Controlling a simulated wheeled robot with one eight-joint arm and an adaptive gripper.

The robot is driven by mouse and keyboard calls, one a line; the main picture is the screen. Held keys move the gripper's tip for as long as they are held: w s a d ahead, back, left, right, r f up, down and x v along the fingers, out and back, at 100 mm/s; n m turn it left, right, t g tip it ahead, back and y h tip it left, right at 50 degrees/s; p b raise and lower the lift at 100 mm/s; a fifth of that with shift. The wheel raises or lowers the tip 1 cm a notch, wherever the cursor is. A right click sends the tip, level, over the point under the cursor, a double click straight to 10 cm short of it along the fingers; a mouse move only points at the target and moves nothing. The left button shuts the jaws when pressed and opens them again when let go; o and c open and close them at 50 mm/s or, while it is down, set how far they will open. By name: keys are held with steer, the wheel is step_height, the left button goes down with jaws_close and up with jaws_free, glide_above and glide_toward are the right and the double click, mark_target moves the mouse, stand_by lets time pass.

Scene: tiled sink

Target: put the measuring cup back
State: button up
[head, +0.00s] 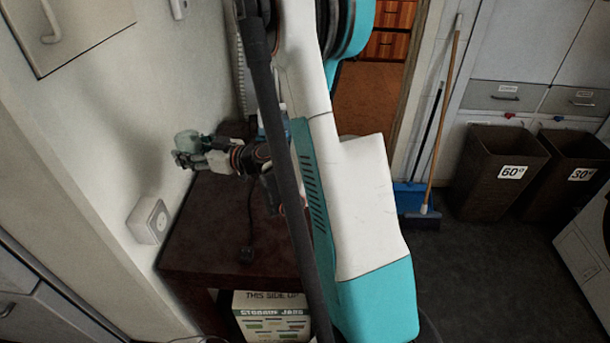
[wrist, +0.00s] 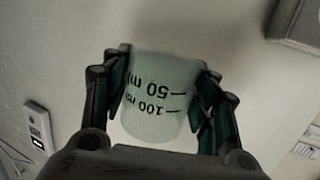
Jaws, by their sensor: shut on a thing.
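The measuring cup (wrist: 160,85) is a pale green translucent beaker with black "50" and "100" marks. In the wrist view it sits between the two dark fingers of my gripper (wrist: 163,98), which is shut on it from both sides. The marks read upside down in that view. In the head view the cup (head: 187,142) shows small at the end of my arm, close to the white wall. There my gripper (head: 188,156) is held above the dark table, near its back left side. My arm hides part of the table.
The dark red-brown table (head: 205,225) has a black cable on it. A socket box (head: 149,220) is on the wall at the left. A storage jars carton (head: 270,317) is under the table. A broom (head: 440,120) and brown bins (head: 500,170) stand at the right, beyond open floor.

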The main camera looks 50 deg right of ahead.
steer(key=s+d+p, duration=0.2)
steer(key=d, duration=1.5)
steer(key=s+d+f+n+y+p, duration=0.1)
steer(key=s+d, duration=0.4)
steer(key=d, duration=0.3)
steer(key=s+d+f+y+p, duration=0.1)
steer(key=s+d+f, duration=0.1)
steer(key=s+d, duration=0.5)
steer(key=shift+g, duration=0.4)
steer(key=f+b, duration=0.2)
steer(key=f, duration=0.4)
steer(key=w+d+f+b, duration=0.1)
steer(key=f+b, duration=0.1)
steer(key=f, duration=0.4)
steer(key=f+b, duration=0.2)
steer(key=f, duration=0.5)
steer(key=shift+w+d, duration=0.15)
steer(key=shift+w, duration=0.1)
steer(key=shift+f, duration=0.2)
steer(key=o, duration=1.2)
steer(key=shift+s+d+r+h, duration=0.1)
steer(key=shift+s+r+h, duration=0.1)
steer(key=shift+h, duration=0.1)
steer(key=p+v, duration=0.3)
steer(key=v, duration=0.8)
steer(key=shift+s+d+f+p, duration=0.1)
steer(key=shift+s+f+p, duration=0.05)
steer(key=shift+s+p, duration=0.2)
